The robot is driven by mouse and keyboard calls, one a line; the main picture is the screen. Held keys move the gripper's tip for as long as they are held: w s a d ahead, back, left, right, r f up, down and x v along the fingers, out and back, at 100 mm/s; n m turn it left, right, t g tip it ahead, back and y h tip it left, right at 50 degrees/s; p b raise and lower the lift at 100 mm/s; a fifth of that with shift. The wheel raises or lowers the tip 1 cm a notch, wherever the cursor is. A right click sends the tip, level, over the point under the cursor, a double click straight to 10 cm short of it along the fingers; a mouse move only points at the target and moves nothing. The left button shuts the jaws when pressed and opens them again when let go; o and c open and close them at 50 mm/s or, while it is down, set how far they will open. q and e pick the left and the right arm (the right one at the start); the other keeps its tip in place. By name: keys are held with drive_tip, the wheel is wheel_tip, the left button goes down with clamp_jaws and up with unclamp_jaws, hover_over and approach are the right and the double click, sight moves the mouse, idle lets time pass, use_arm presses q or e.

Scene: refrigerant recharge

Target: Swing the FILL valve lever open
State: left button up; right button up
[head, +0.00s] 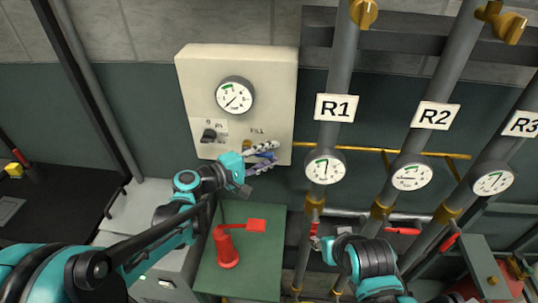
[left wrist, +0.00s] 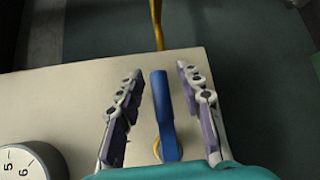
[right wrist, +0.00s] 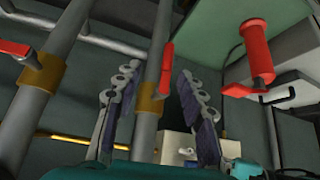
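In the head view my left gripper (head: 262,158) is at the panel's lower right corner. My right gripper (right wrist: 158,74) is open; a grey pipe and a red lever (right wrist: 166,62) appear between its fingers, and I cannot tell the distance. Its fingers are unclear in the head view.
A dial gauge (head: 235,95) and a black knob (head: 209,135) are on the panel. Pipes labelled R1 (head: 334,107), R2 (head: 434,115) and R3 (head: 522,123) stand at right with gauges and red levers. A red cylinder (head: 226,248) stands on a green surface (head: 262,280) below.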

use_arm(q)
clamp_jaws()
drive_tip(key=shift+f+m+g+y+p, duration=0.3)
drive_tip(key=shift+f+m+y+p, duration=0.1)
drive_tip(key=shift+y+p, duration=0.25)
drive_tip(key=shift+a+f+m+y+p, duration=0.15)
drive_tip(key=shift+f+m+y+p, duration=0.5)
drive_tip(key=shift+y+p, duration=0.2)
drive_tip(key=w+a+f+m+y+p, duration=0.1)
drive_tip(key=a+f+m+y, duration=0.3)
drive_tip(key=y, duration=0.7)
drive_tip(key=shift+a+f+m+p, duration=0.35)
drive_tip(key=shift+a+m+p, duration=0.5)
drive_tip(key=shift+a+m, duration=0.3)
drive_tip(key=shift+w+a, duration=0.1)
